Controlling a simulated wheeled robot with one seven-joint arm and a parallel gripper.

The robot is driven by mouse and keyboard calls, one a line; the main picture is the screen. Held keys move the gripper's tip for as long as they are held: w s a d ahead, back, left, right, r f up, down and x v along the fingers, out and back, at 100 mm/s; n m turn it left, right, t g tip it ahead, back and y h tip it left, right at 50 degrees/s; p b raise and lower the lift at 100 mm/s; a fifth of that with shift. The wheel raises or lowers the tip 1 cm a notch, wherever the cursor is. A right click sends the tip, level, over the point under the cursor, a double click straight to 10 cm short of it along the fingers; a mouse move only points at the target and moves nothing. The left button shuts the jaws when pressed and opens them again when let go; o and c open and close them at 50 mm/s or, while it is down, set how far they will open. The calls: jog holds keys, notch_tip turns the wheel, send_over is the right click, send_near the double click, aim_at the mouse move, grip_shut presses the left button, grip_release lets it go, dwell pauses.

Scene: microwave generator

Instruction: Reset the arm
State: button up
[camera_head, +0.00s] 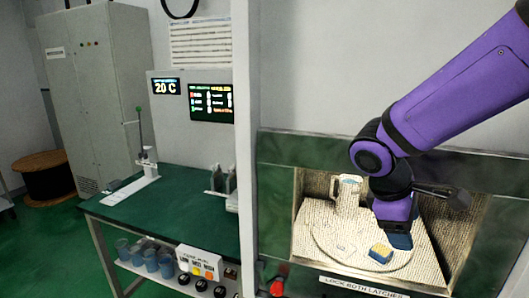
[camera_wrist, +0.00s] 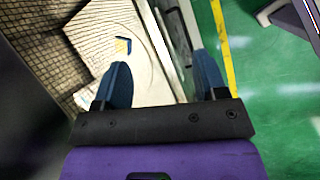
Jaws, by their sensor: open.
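My purple arm reaches in from the upper right of the head view, in front of the open chamber (camera_head: 440,158). My gripper (camera_head: 400,241) points down at the chamber's opening, partly hidden by the arm's own links. In the wrist view my gripper (camera_wrist: 163,80) shows two blue fingers spread apart with nothing between them. A pale mug (camera_head: 347,192) stands at the back of the chamber.
A green table (camera_head: 165,210) with a white stand (camera_head: 147,165) is to the left, past a white post (camera_head: 245,150). Blue cups (camera_head: 150,258) sit on its lower shelf. A sill labelled "LOCK BOTH LATCHES" (camera_head: 362,287) edges the chamber. Green floor (camera_wrist: 275,85) is open on the right of the wrist view.

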jog(key=s+d+r+m+t+y, duration=0.4)
jog(key=s+r+m+t+y, duration=0.1)
jog(key=s+r+m, duration=0.5)
jog(key=shift+s+r+y, duration=0.3)
jog(key=shift+s+r, duration=0.05)
jog(key=shift+s, duration=0.75)
